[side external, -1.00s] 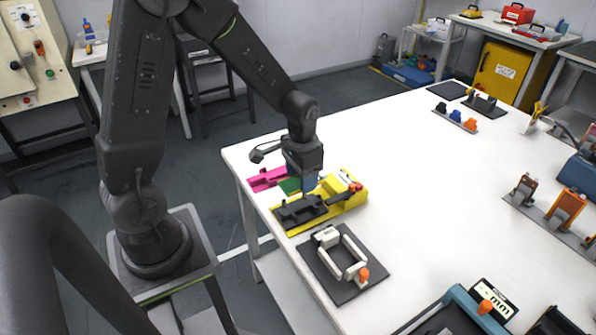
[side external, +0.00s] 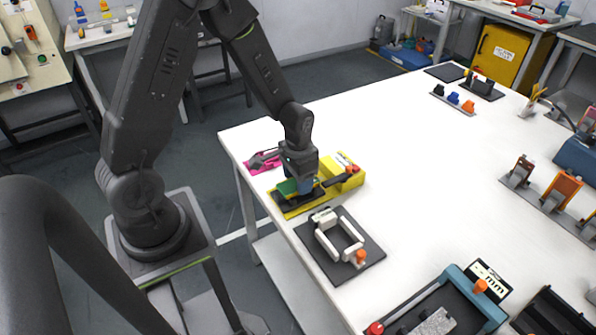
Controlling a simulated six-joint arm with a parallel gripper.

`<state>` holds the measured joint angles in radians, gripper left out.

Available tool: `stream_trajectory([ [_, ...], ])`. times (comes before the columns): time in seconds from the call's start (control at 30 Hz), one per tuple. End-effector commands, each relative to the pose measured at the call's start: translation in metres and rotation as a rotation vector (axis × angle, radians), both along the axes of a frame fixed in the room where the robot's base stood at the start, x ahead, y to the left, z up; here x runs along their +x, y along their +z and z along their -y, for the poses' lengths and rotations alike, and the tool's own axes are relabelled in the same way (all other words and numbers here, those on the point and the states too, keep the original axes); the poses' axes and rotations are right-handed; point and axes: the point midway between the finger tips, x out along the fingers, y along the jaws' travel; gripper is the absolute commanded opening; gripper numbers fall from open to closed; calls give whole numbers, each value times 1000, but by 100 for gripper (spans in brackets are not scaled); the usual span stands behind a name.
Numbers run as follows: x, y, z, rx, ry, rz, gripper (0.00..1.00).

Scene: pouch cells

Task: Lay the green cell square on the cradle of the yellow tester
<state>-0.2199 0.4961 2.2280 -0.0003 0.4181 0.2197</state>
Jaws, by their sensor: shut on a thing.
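The yellow tester (side external: 352,174) sits near the table's left corner, with a black cradle (side external: 305,198) on its low front part. The green cell (side external: 287,187) is over the cradle, and only its left part shows. My gripper (side external: 304,186) is shut on the green cell, with its fingers pointing down above the cradle. The cell looks roughly lined up with the cradle. I cannot tell whether it touches the cradle or is slightly above it, because the gripper hides its right part.
A pink device (side external: 262,161) stands just behind the tester. A dark plate with a pale frame and orange knob (side external: 361,256) lies in front. A blue-framed fixture (side external: 455,293) is at the front right. The middle of the white table (side external: 420,170) is clear.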

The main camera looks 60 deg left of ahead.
Motion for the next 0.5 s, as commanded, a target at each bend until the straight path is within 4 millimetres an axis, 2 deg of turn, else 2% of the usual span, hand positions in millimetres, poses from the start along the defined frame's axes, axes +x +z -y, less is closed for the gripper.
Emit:
stream_trajectory([
  [0.43,0,-5,0,0,0,1,36],
  [0.47,0,-5,0,0,0,1,59],
  [0.5,0,-5,0,0,0,1,63],
])
